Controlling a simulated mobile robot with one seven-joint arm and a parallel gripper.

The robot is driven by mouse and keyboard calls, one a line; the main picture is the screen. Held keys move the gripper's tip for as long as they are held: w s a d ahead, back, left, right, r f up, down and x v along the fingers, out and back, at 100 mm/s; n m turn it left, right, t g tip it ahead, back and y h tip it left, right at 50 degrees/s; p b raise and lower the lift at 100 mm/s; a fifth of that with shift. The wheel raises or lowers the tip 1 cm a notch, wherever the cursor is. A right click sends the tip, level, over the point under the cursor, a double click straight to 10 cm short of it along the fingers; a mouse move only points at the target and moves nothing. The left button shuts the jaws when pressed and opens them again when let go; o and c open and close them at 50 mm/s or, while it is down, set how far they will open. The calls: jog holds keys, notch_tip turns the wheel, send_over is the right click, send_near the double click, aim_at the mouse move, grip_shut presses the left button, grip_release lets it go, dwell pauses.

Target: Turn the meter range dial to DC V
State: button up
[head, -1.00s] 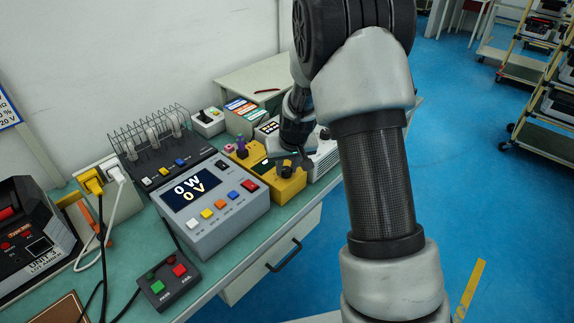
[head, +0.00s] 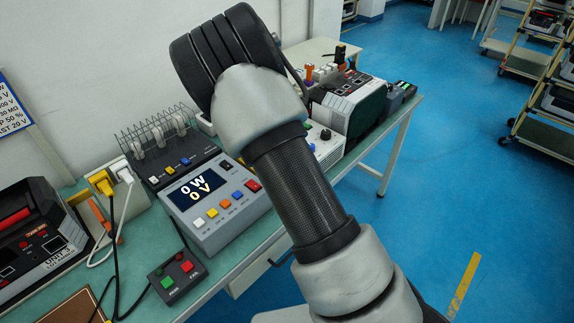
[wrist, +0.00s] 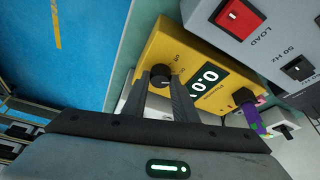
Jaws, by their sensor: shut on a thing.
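The yellow meter (wrist: 178,45) fills the middle of the wrist view, with a lit display (wrist: 208,77) reading about 0.0. Its round black range dial (wrist: 161,76) sits beside the display. My gripper (wrist: 162,82) has one finger on each side of the dial and is shut on it. The small marks around the dial are too blurred to read, so its setting cannot be told. In the head view my arm hides the gripper, the dial and the meter.
A grey load unit (head: 207,222) reading 0 W and 0 V stands left of my arm; its red LOAD switch (wrist: 238,17) is close to the meter. A red and green button box (head: 176,276) lies in front.

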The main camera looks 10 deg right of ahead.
dwell(0.5)
jog(key=o, duration=1)
jog(key=shift+o, duration=0.2)
jog(key=p+v, duration=0.1)
jog(key=v, duration=1.6)
jog(key=shift+r, duration=0.2)
jog(key=shift+a, duration=0.1)
